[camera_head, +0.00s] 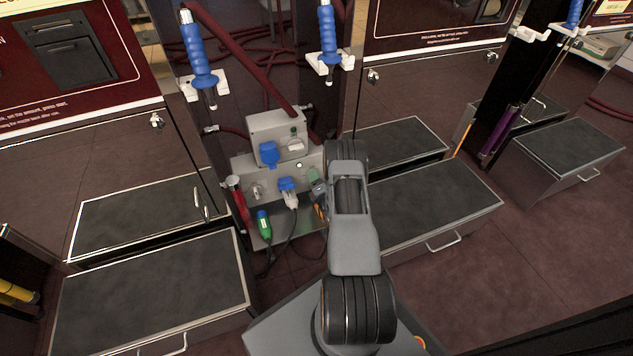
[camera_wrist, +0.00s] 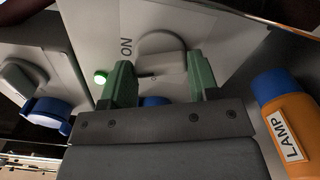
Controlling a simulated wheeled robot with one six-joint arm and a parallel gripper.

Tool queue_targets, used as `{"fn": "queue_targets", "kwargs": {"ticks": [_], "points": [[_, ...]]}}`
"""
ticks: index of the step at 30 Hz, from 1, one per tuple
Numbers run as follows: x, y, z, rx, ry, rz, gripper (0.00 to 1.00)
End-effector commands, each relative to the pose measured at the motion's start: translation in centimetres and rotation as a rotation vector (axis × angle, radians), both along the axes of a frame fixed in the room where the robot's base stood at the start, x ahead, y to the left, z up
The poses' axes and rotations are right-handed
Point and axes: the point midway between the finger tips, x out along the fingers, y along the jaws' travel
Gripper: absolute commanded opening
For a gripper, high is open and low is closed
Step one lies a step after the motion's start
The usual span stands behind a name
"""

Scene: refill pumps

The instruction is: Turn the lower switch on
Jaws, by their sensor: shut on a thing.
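The lower switch (camera_wrist: 172,62) is a pale knob on a light panel, seen in the wrist view between my fingertips. My gripper (camera_wrist: 161,78) has green fingers, one on each side of the knob, and is shut on it. The word ON is printed on the panel left of the knob. A small green light (camera_wrist: 100,77) glows beside that word. In the head view my gripper (camera_head: 316,182) is at the right part of the lower grey box (camera_head: 245,166), and my arm hides most of the switch.
The upper grey box (camera_head: 262,127) carries a blue socket cover (camera_head: 268,154) and another switch (camera_head: 296,146). An orange LAMP plug (camera_wrist: 285,125) with a blue end is close right of my gripper. Dark-topped drawers (camera_head: 150,285) flank the boxes.

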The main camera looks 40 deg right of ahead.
Motion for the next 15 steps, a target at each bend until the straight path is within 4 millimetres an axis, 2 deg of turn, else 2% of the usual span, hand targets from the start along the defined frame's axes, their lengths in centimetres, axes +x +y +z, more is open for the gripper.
{"fn": "queue_targets", "kwargs": {"ticks": [6,15], "points": [[-0.07,0.01,-0.12,0.133,-0.032,0.000,0.32],[-0.08,0.02,-0.12,0.238,-0.058,0.000,0.32]]}}
